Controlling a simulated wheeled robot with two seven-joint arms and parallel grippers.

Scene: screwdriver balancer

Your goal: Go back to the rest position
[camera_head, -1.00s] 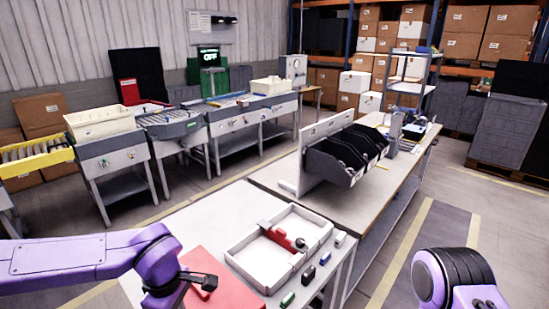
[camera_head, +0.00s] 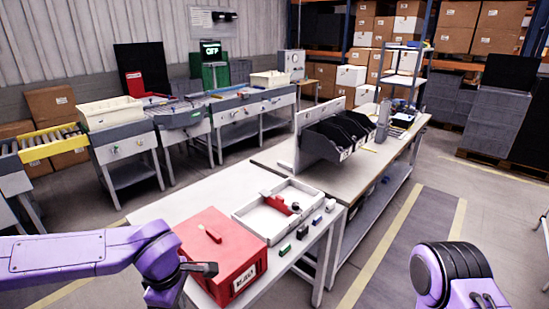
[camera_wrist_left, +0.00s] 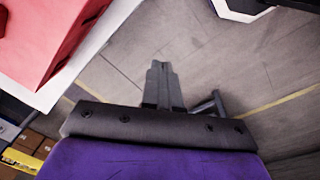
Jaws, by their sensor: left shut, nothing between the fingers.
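My left gripper (camera_head: 206,269) shows in the head view at the lower left, just in front of the red box. In the left wrist view its fingers (camera_wrist_left: 162,70) are together, with bare floor behind them and nothing held. My left arm is bent and comes in from the left edge. My right arm shows as a purple and black joint at the lower right; its gripper is out of the picture.
A red box (camera_head: 215,245) with a label stands on the white table's near end. Beside it is a white divided tray (camera_head: 262,226) holding a red tool (camera_head: 276,203). Small blocks (camera_head: 302,232) line the table's edge. Black bins (camera_head: 335,138) stand on the bench behind. Floor (camera_head: 400,225) is free at right.

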